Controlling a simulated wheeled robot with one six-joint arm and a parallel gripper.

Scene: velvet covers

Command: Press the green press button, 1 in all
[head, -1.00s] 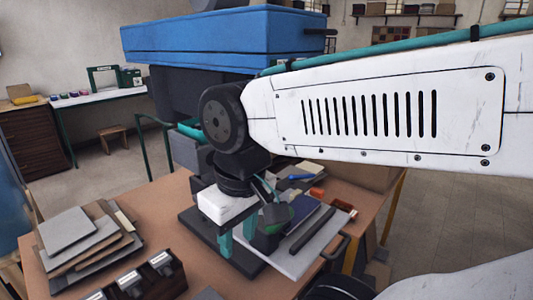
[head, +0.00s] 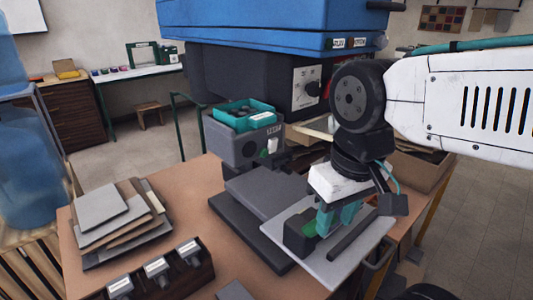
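My gripper (head: 336,226) points down with teal fingers just right of the green top. The fingers partly cover the box's right side. I cannot tell whether the fingertips touch the box or whether there is a gap between them. Nothing is seen held.
A grey press machine (head: 232,146) with a teal tray (head: 243,116) stands behind. A dark bar (head: 352,236) lies right of my gripper. Stacked boards (head: 100,205) and a dark rack (head: 165,275) occupy the left. Bare table shows between them and the machine's base.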

